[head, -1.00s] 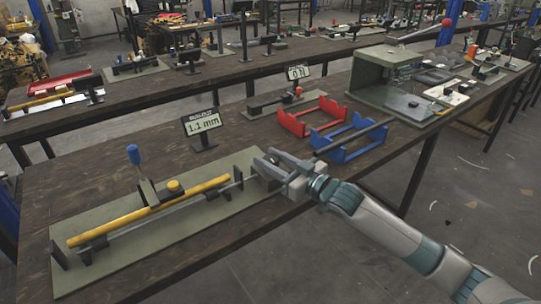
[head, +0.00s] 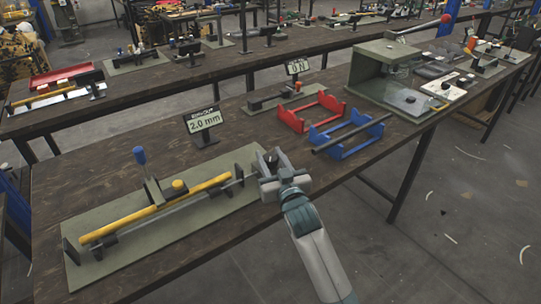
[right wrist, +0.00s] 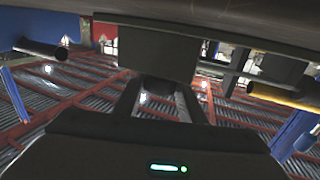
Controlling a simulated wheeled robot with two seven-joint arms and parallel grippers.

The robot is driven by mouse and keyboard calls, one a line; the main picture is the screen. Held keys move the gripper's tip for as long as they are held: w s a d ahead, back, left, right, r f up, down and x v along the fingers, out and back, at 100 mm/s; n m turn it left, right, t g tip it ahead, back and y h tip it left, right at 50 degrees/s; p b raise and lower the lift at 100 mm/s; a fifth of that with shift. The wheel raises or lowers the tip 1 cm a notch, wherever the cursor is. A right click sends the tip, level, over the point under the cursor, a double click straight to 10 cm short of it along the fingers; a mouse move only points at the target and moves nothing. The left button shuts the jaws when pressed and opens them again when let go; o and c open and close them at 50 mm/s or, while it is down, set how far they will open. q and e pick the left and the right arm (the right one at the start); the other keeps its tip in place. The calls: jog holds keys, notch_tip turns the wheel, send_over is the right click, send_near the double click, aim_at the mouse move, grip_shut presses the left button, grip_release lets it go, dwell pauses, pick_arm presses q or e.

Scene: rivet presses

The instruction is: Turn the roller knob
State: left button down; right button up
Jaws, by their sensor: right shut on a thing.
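The roller knob (head: 271,160) is a dark round piece at the right end of a fixture on a green base plate (head: 110,268). My right gripper (head: 273,166) is shut on it at the table's front part, its arm coming up from below. In the right wrist view the knob (right wrist: 158,90) shows dark between my two fingers (right wrist: 158,105). A yellow rod (head: 155,210) lies along the fixture, beside a blue-handled lever (head: 140,157). A display (head: 202,121) behind it reads 2.0 mm. My left gripper is not in view.
A red cradle (head: 310,113) and a blue cradle (head: 350,140) with a dark rod (head: 350,133) across it stand right of the gripper. A display (head: 297,67) reads 0 N. A green press housing (head: 385,72) stands further right.

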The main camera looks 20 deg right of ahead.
jog(key=shift+m+h, duration=0.7)
jog(key=shift+h, duration=0.4)
jog(key=o, duration=1)
jog(key=shift+o, duration=0.2)
